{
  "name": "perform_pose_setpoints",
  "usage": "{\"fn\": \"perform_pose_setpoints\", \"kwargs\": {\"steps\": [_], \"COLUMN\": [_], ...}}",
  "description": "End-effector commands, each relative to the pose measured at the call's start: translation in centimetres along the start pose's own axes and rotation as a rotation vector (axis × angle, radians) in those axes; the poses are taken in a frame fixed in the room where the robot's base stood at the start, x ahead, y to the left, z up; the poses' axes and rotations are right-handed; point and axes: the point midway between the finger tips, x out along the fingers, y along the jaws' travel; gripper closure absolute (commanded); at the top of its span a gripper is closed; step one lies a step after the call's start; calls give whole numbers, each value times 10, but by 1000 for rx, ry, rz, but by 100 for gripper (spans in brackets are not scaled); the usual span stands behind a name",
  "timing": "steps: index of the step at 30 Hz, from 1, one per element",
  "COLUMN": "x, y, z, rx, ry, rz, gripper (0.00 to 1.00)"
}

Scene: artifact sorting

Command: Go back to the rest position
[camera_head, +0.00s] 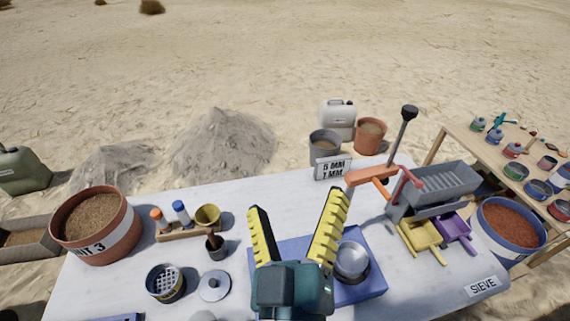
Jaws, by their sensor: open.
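My gripper (297,227) is at the lower middle of the head view, with its two yellow fingers spread wide and pointing away. It is open, and nothing shows between its fingers. It is over the white table (226,290), above a blue mat or tray (371,289). A round metal bowl (352,262) rests on the blue piece just right of my gripper. My gripper hides part of the blue piece. How high my gripper is above the table is hard to tell.
A sieve machine (436,188) with yellow (420,234) and purple (456,230) trays stands right. A large brown-filled bucket (98,226) is left. A dark cup (216,247), a mesh sieve (166,283) and a lid (214,286) stand left of my gripper. A side table (462,146) is far right.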

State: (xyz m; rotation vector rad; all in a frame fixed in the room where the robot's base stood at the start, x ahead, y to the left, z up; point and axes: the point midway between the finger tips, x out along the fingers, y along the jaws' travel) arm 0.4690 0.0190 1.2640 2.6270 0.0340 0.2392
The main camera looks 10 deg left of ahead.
Motion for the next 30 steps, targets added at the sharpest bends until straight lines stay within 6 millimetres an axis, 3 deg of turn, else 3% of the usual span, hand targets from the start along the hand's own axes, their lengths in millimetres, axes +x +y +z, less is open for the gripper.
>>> {"fn": "perform_pose_setpoints", "kwargs": {"steps": [1, 3, 6, 17, 23, 30], "x": [-4, -13, -22, -23, -13, 5], "y": [48, 87, 116, 121, 151, 204], "z": [-15, -31, -44, -49, -102, -197], "rx": [152, 322, 450, 482, 483, 488], "ry": [47, 106, 160, 171, 172, 172], "rz": [72, 116, 139, 138, 139, 139], "gripper": [0, 0, 0, 0, 0, 0]}}
